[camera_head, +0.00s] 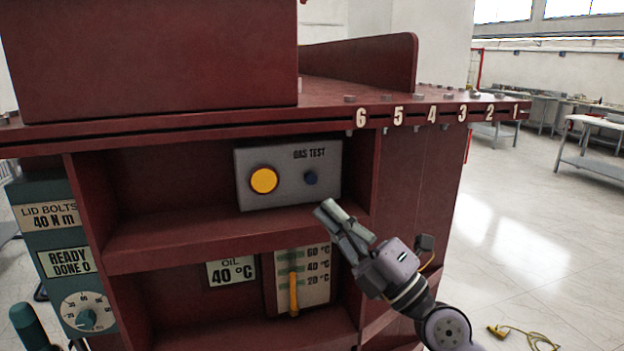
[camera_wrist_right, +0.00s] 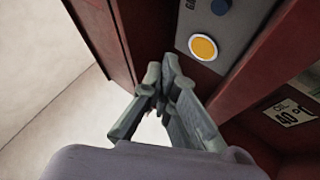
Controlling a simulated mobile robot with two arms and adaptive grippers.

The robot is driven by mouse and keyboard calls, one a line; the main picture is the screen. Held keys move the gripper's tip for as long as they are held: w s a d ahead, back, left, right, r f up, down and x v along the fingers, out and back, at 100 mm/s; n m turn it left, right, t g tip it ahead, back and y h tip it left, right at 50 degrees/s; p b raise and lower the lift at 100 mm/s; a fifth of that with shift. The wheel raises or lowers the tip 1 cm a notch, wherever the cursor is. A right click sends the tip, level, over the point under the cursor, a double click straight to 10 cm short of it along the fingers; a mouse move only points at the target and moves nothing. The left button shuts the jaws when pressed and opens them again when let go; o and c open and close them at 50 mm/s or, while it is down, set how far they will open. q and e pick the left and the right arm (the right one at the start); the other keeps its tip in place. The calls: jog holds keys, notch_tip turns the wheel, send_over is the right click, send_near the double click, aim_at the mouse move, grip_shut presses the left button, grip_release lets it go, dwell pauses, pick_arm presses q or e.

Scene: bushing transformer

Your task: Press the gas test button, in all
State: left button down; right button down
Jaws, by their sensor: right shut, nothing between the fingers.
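The grey gas test box (camera_head: 287,190) sits in the upper recess of the dark red transformer. It has a round yellow disc (camera_head: 264,181) on its left and a small dark blue round button (camera_head: 311,178) below the words GAS TEST. My right gripper (camera_head: 328,208) is shut and empty, in front of the box and below and right of the blue button, apart from it. In the right wrist view the fingertips (camera_wrist_right: 160,80) are together, with the yellow disc (camera_wrist_right: 203,47) beyond them and the blue button (camera_wrist_right: 221,6) at the top edge. My left gripper does not show clearly.
A shelf edge (camera_head: 200,240) runs below the box. A lower recess holds an OIL 40 °C label (camera_head: 231,272) and a temperature gauge (camera_head: 303,277). A teal LID BOLTS unit (camera_head: 65,255) stands at left. A yellow cable (camera_head: 525,336) lies on the floor at right.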

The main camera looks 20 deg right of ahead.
aim_at(311, 178)
jog(key=shift+w, duration=0.1)
jog(key=shift+w+a+b, duration=0.2)
jog(key=shift+w+b, duration=2.25)
jog(key=shift+w, duration=1.9)
jog(key=shift+w, duration=0.2)
jog(key=shift+w+d+r+b, duration=0.1)
jog(key=shift+w+r+b, duration=0.1)
jog(key=shift+w+b, duration=0.15)
jog(key=shift+f, duration=0.1)
